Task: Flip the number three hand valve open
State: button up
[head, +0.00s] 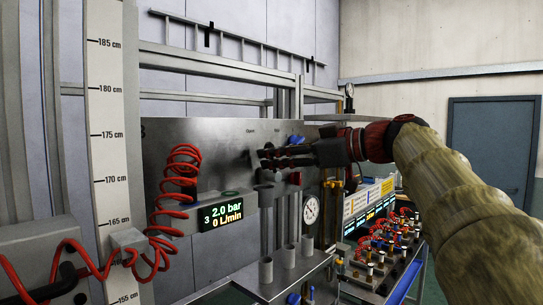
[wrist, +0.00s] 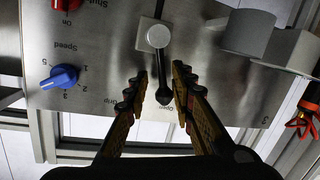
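The hand valve shows in the wrist view as a square grey hub (wrist: 158,37) with a black lever (wrist: 163,98) on the steel panel (wrist: 105,55). The lever's rounded end lies near the "Open" lettering. My gripper (wrist: 160,80) is open, one finger on each side of the lever, with gaps visible; contact cannot be made out. In the head view my gripper (head: 266,159) is in front of the panel (head: 200,140), below the "Open" lettering, and the valve is hard to make out. The display (head: 222,214) marked 3 reads 2.0 bar and 0 L/min.
A grey cylindrical fitting (wrist: 250,32) stands out beside the valve. A red coiled hose (head: 178,175) hangs left of the display. A round gauge (head: 311,209) is below my gripper.

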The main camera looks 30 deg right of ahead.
jog(key=v, duration=1.1)
jog(key=shift+m, duration=0.3)
